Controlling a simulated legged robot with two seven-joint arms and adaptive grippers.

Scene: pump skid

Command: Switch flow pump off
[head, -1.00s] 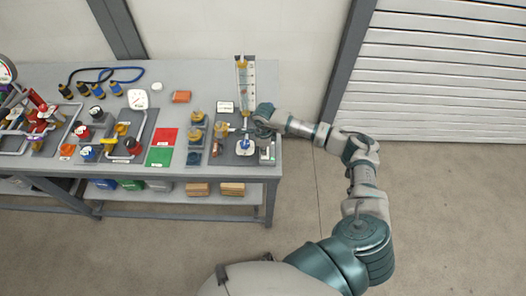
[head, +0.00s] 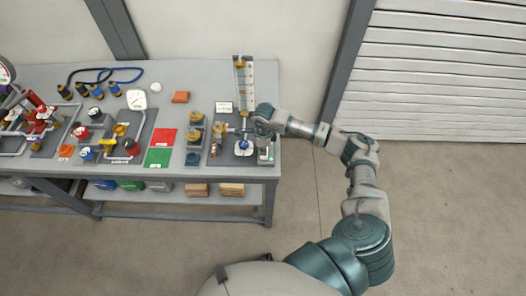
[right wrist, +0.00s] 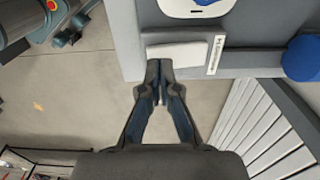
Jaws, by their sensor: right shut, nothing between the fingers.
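My right gripper (head: 257,132) is over the right end of the workbench, above the dark flow panel (head: 228,159). In the right wrist view its fingers (right wrist: 158,66) are shut and empty, with the tips at the edge of a pale block (right wrist: 180,52). A small white label (right wrist: 214,55) stands beside that block; its text is too small to read. I cannot tell whether the tips touch the block. In the head view a small grey upright box (head: 266,154) stands at the panel's right edge, near a blue valve knob (head: 243,146). My left gripper is not in view.
A tall flow meter tube (head: 244,82) stands behind the gripper. Brass fittings (head: 195,133) and red and green mats (head: 160,157) lie to the left. The wrist view shows a blue round part (right wrist: 303,58) at right. The floor right of the bench is clear.

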